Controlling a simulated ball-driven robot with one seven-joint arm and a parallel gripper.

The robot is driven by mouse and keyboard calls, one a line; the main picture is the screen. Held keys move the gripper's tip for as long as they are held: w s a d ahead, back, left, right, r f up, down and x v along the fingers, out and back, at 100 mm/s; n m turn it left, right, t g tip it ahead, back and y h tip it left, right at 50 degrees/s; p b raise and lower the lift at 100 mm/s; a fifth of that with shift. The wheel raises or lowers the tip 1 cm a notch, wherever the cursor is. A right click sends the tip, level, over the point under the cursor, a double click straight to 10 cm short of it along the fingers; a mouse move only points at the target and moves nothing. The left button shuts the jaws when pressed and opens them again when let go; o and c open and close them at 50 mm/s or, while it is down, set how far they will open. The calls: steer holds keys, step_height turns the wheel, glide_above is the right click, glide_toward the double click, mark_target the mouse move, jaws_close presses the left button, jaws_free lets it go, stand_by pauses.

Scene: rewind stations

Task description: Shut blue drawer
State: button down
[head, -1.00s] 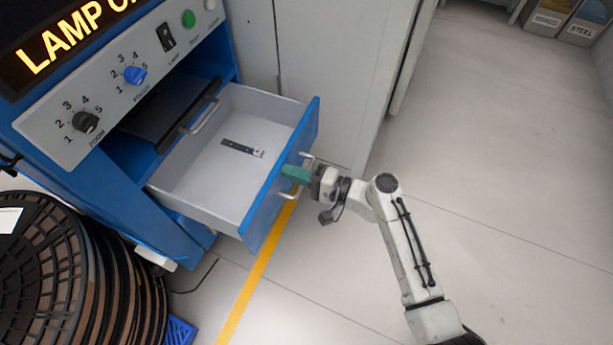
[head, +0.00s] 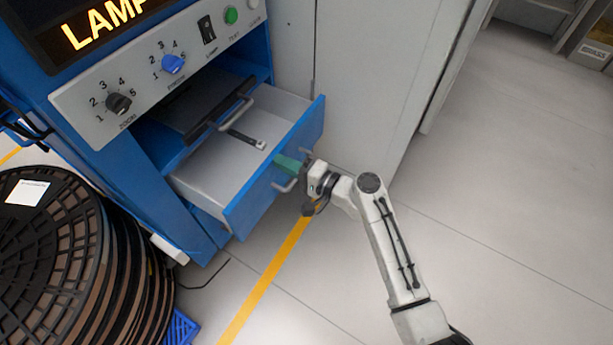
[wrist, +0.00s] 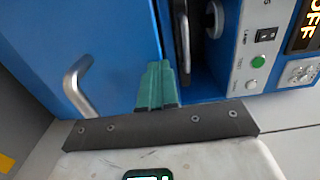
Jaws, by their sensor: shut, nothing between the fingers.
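The blue drawer (head: 275,170) is part-way open below the console, its front panel standing out from the blue cabinet. Its grey inside holds a small black-and-silver item (head: 247,138). My gripper (head: 288,163), with green fingers, is against or very close to the drawer's front, beside its silver handle (head: 287,185). In the wrist view the fingers (wrist: 157,86) are together and point at the blue panel (wrist: 95,45), with the handle (wrist: 76,88) to their left. Nothing shows between the fingers. Exact contact is hard to tell.
The console panel (head: 140,85) with knobs sits above the drawer. A stack of black reels (head: 60,245) stands at the left, near a blue crate (head: 182,328). A grey cabinet (head: 355,80) stands behind. Floor (head: 510,200) to the right is clear.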

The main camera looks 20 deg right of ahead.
steer(key=b+x, duration=0.7)
steer(key=x, duration=1.1)
steer(key=shift+b, duration=0.4)
steer(key=shift+r, duration=0.15)
